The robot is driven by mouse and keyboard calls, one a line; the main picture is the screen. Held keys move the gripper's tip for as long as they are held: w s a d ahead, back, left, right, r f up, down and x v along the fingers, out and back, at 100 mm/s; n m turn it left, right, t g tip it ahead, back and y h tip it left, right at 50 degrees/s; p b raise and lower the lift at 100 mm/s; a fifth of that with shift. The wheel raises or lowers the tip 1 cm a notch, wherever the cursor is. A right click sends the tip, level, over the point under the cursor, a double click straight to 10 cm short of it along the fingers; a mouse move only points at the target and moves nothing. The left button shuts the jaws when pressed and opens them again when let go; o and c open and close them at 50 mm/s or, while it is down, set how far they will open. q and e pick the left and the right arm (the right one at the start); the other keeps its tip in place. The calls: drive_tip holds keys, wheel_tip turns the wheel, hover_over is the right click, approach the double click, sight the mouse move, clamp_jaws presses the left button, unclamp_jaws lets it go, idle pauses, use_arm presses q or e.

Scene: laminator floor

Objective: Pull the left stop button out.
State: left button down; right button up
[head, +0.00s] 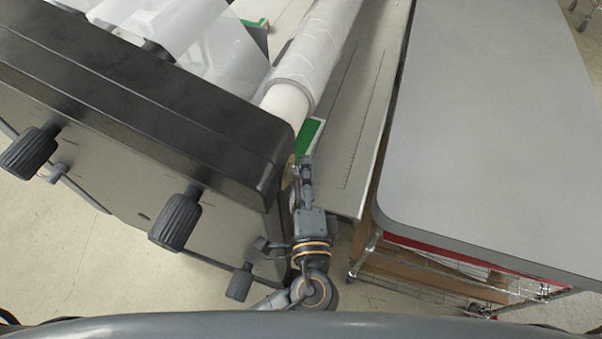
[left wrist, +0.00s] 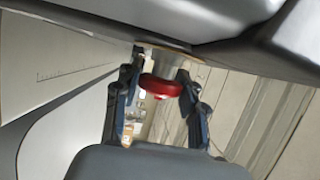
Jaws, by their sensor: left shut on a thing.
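The stop button (left wrist: 160,87) is a round red knob in the left wrist view, just below the dark edge of the machine. My left gripper (left wrist: 158,82) has one finger on each side of it and is shut on it. In the head view my left gripper (head: 305,168) is at the right end of the laminator (head: 236,150), against its side. There the button is hidden by the gripper and the machine's end. A small tan patch shows beside the fingers. My right gripper is in neither view.
Dark knobs (head: 176,220) stick out of the laminator's near face, left of my left arm. A white film roll (head: 310,60) lies above the gripper. A grey-topped table (head: 490,130) with a wire shelf stands close on the right, leaving a narrow gap.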

use_arm(q)
drive_tip(key=c, duration=0.8)
unclamp_jaws()
drive_tip(key=shift+s+d, duration=0.15)
drive_tip(key=shift+d, duration=0.05)
drive_tip(key=shift+o, duration=0.2)
drive_tip(key=s+d, duration=0.1)
drive_tip(key=s, duration=1.1)
